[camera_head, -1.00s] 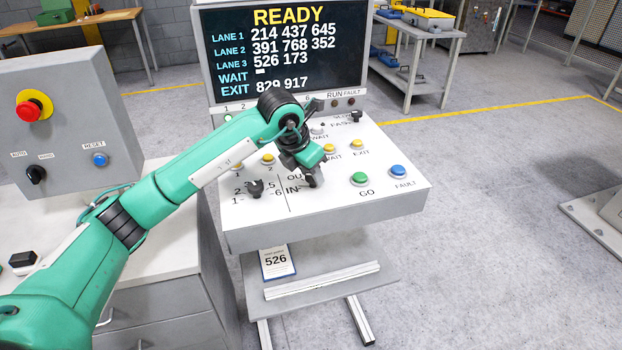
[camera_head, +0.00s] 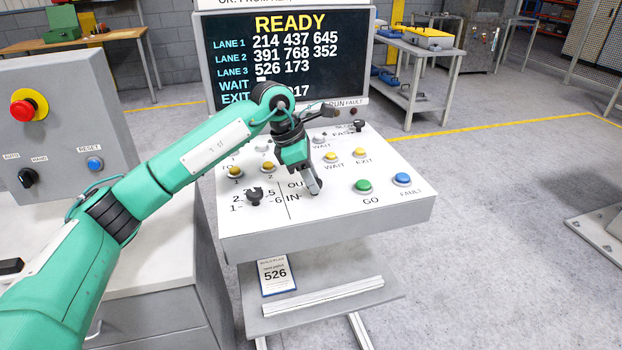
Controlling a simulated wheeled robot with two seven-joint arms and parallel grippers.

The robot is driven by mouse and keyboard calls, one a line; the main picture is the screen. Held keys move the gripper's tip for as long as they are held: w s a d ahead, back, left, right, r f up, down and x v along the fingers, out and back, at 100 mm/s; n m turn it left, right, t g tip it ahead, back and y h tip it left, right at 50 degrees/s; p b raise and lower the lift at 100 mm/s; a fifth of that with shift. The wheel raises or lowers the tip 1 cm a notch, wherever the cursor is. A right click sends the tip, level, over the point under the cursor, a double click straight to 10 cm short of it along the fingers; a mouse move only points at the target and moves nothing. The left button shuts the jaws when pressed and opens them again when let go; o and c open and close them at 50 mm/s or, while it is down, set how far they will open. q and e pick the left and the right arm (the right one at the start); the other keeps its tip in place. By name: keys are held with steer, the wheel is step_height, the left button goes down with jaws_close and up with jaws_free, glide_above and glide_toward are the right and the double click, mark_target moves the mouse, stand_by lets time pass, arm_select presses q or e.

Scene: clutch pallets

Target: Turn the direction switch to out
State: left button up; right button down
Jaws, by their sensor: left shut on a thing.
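The direction switch is on the sloped white control panel (camera_head: 345,208), at the labels "OU", partly covered, and "IN" (camera_head: 292,197). My left gripper (camera_head: 316,187) reaches down from the left onto the panel just right of these labels. It is shut on the direction switch, whose knob is mostly hidden by the fingers, so I cannot tell which label it points to. My right gripper is not in view.
Close by are a black lane selector knob (camera_head: 255,196), a green GO button (camera_head: 363,187), a blue FAULT button (camera_head: 402,179) and several yellow buttons. Behind stands the screen (camera_head: 225,75) reading READY. A grey box with a red emergency button (camera_head: 22,110) stands left.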

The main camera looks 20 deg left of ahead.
arm_select(q)
steer(key=shift+r, duration=0.1)
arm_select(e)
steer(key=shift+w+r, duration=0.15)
arm_select(q)
steer(key=o, duration=1)
steer(key=shift+c, duration=0.2)
steer(key=shift+a+r, duration=0.1)
steer(key=shift+r, duration=0.05)
steer(key=b+v, duration=0.1)
steer(key=v, duration=1.2)
steer(key=shift+r, duration=0.2)
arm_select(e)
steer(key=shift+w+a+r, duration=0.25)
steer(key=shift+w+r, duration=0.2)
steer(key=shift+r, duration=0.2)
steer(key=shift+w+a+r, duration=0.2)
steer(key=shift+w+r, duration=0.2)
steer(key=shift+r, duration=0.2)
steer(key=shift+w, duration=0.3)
